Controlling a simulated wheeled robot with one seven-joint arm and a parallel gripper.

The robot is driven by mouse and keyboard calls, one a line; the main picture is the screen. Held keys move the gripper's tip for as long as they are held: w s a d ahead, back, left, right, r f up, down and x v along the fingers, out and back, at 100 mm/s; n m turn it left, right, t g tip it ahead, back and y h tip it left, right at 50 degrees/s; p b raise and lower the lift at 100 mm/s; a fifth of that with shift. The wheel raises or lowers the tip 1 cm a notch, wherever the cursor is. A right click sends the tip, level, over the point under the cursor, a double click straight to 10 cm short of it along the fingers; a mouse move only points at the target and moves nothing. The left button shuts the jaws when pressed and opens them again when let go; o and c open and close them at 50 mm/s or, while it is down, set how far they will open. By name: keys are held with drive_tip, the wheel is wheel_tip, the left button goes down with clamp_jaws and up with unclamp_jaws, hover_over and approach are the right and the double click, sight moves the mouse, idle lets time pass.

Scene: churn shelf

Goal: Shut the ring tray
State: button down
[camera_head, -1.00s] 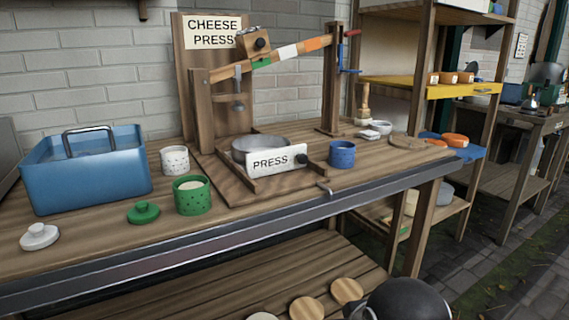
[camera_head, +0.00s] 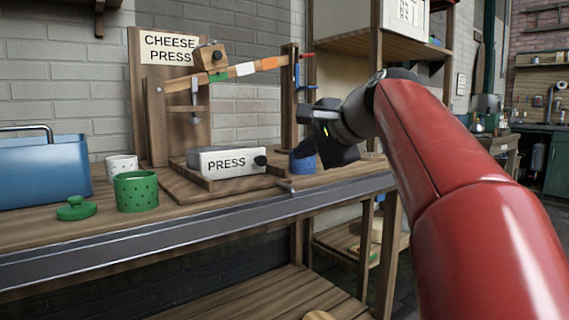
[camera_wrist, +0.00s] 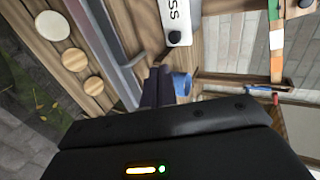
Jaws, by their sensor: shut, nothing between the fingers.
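The ring tray (camera_head: 226,163) sits on its wooden base under the cheese press. Its pale front carries the word PRESS and a black knob (camera_head: 260,161) at the right end. In the wrist view part of the tray front (camera_wrist: 174,14) and its knob (camera_wrist: 175,38) show near the top. How far the tray is out is hard to tell. My gripper (camera_head: 306,153) is right of the tray, apart from the knob. Its dark fingers (camera_wrist: 158,75) are shut and empty, beside a blue cup (camera_wrist: 181,87), which they partly hide in the head view (camera_head: 302,164).
A green pot (camera_head: 136,192), a white pot (camera_head: 121,167), a green lid (camera_head: 76,208) and a blue bin (camera_head: 40,172) stand left on the bench. The press post (camera_head: 290,100) rises behind my gripper. The bench has a metal front edge (camera_head: 180,237).

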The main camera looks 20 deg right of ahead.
drive_tip(key=b, duration=0.1)
approach(263, 165)
drive_tip(key=f, duration=0.1)
drive_tip(key=w+f, duration=0.1)
drive_tip(key=f, duration=0.1)
drive_tip(key=shift+w+a+f, duration=0.15)
drive_tip(key=shift+w+a, duration=0.2)
drive_tip(key=shift+w+a+r, duration=0.1)
drive_tip(key=shift+w+a, duration=0.1)
drive_tip(key=shift+w, duration=0.4)
drive_tip(key=shift+w+a+r, duration=0.1)
drive_tip(key=shift+w+a, duration=0.1)
drive_tip(key=shift+w, duration=0.4)
drive_tip(key=shift+w+a, duration=0.25)
drive_tip(key=shift+w, duration=0.4)
drive_tip(key=shift+p, duration=0.3)
